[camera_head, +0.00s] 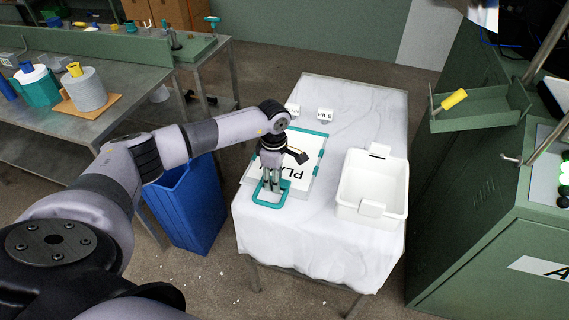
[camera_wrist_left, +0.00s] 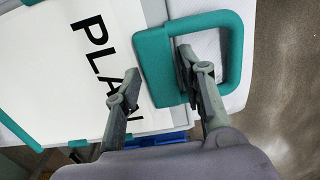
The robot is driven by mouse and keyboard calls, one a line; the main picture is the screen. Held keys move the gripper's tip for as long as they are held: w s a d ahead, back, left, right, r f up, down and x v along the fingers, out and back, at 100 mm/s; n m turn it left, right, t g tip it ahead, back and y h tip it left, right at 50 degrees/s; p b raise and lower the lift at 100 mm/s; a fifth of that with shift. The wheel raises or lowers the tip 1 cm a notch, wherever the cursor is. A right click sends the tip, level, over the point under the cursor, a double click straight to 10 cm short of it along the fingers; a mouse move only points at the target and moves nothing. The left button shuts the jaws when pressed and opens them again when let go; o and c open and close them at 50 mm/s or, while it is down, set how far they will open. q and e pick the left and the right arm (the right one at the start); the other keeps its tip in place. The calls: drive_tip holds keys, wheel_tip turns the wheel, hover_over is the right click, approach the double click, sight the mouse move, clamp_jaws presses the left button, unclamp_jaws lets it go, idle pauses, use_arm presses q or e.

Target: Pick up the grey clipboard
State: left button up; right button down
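A flat white board (camera_head: 302,166) with teal edging, a teal loop handle and the letters "PLA…" lies on the white-covered table. It looks like the clipboard, though I see white and teal rather than grey. It also fills the left of the left wrist view (camera_wrist_left: 60,70). My left gripper (camera_head: 270,183) points down at the handle (camera_head: 268,204). In the left wrist view the left gripper (camera_wrist_left: 158,70) has its fingers apart, one over the board side and one over the handle's opening, with the teal bar between them. I cannot tell whether they touch it. My right gripper is not in view.
A white bin (camera_head: 348,210) stands on the table (camera_head: 290,242) right of the board. Two small signs (camera_head: 325,114) stand behind it. A blue bin (camera_head: 190,215) is on the floor at left. Green machinery (camera_head: 480,240) stands at right, a workbench (camera_head: 130,110) at left.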

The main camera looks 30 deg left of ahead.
use_arm(q)
clamp_jaws()
drive_tip(key=shift+r, duration=0.1)
drive_tip(key=shift+r, duration=0.1)
idle(0.3)
drive_tip(key=shift+w+r, duration=0.1)
drive_tip(key=shift+r, duration=0.55)
wheel_tip(320, 180, up, 18)
drive_tip(key=b, duration=0.3)
drive_tip(key=shift+r+b, duration=0.25)
drive_tip(key=shift+b, duration=0.1)
